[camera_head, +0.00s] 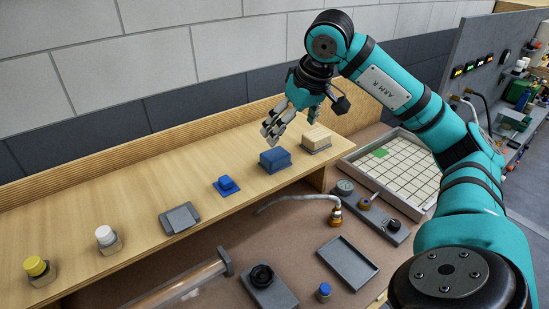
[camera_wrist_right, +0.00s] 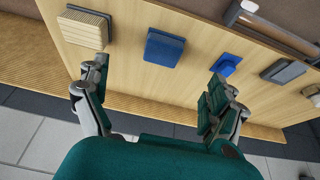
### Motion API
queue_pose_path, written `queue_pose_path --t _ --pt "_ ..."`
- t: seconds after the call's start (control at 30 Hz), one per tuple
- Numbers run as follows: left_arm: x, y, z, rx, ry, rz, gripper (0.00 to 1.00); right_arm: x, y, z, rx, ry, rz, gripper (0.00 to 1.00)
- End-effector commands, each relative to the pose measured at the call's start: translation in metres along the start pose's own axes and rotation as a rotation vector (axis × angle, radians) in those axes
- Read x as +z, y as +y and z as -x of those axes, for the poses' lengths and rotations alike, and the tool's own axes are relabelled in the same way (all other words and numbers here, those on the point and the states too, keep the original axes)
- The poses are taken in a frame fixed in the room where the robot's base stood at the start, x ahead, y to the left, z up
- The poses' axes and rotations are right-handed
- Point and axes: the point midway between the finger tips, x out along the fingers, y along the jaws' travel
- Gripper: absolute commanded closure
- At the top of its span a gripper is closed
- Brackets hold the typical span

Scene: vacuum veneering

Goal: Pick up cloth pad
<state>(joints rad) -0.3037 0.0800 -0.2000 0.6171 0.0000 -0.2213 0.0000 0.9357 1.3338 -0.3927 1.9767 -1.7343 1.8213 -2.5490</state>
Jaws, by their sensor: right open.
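A dark blue, soft-looking block (camera_head: 275,160) sits on a thin grey base on the wooden shelf; it looks most like the cloth pad. It also shows in the right wrist view (camera_wrist_right: 165,47), beyond and between my fingers. My right gripper (camera_head: 272,137) is open and empty above the shelf, just behind and above this block and not touching it. In the right wrist view, the spread fingers of my right gripper (camera_wrist_right: 157,84) show on both sides. My left gripper is not in view.
The shelf (camera_head: 150,215) also holds a beige ribbed block (camera_head: 316,139), a small blue knobbed piece (camera_head: 227,185), a grey flat piece (camera_head: 180,218), a white-capped jar (camera_head: 106,236) and a yellow-capped jar (camera_head: 36,267). A raised back edge (camera_head: 130,145) runs behind them. A gridded tray (camera_head: 405,178) lies right.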

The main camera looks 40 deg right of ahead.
Motion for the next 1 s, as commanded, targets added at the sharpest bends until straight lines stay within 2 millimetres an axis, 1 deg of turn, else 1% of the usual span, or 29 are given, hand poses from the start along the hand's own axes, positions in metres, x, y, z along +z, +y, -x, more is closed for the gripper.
queue_pose_path --t 0.03,0.1,0.23,0.33,0.43,0.5,0.57,0.67,0.7,0.8,0.9,1.0 --pt "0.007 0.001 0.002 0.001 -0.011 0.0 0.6 0.002 0.0 -0.012 0.001 -0.008 0.001 0.06" --pt "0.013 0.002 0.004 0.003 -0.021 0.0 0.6 0.001 0.0 -0.027 0.001 -0.007 0.0 0.06" --pt "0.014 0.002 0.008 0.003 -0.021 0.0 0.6 0.0 0.0 -0.048 0.0 -0.005 0.0 0.06" --pt "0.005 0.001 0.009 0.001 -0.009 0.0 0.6 0.0 -0.001 -0.058 0.0 -0.003 0.0 0.06" --pt "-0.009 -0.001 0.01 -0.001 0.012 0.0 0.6 0.0 -0.001 -0.062 -0.001 0.0 0.0 0.06" --pt "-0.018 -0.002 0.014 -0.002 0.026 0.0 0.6 0.0 -0.002 -0.067 -0.002 -0.004 0.0 0.06" --pt "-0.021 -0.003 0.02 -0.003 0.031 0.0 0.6 -0.001 -0.003 -0.074 -0.002 -0.004 0.0 0.06" --pt "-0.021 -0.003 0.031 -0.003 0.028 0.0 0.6 -0.001 -0.006 -0.089 -0.003 -0.007 0.001 0.06" --pt "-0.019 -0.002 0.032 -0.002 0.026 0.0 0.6 -0.001 -0.006 -0.096 -0.002 -0.005 0.0 0.06" --pt "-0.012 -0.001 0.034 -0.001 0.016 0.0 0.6 -0.001 -0.005 -0.108 -0.002 -0.002 -0.001 0.06" --pt "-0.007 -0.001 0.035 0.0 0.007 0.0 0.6 -0.001 -0.006 -0.114 -0.002 0.0 -0.001 0.06" --pt "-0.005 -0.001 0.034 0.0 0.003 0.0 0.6 -0.001 -0.006 -0.114 -0.002 0.001 0.0 0.06"
